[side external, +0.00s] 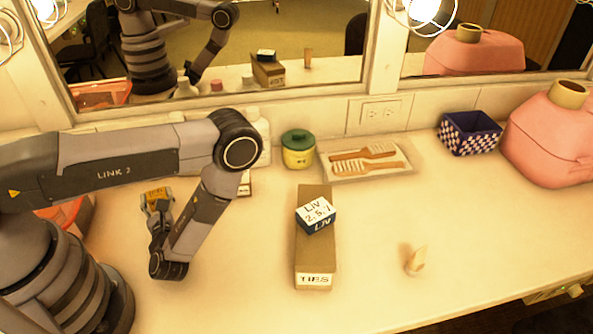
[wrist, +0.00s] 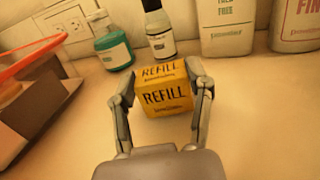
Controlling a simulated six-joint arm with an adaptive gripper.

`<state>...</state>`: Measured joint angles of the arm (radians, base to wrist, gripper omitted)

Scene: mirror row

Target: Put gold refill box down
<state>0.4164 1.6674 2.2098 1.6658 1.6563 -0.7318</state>
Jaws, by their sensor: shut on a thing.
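The gold refill box (wrist: 165,98), a small yellow block with REFILL on its faces, sits between the two fingers of my gripper (wrist: 161,88) in the wrist view. My gripper is shut on it. In the side view a part of the gold box (side external: 153,194) shows at the left, beside my forearm, with grey finger parts around it. The box is at or close above the counter (side external: 450,220); I cannot tell whether it touches.
In the wrist view a green bottle (wrist: 112,47), a dark-capped bottle (wrist: 160,40) and white containers (wrist: 226,28) stand behind the box. An orange-rimmed bin (wrist: 35,85) is at left. A long TIES box (side external: 314,260) with a Liv box (side external: 316,215) on top stands mid-counter.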

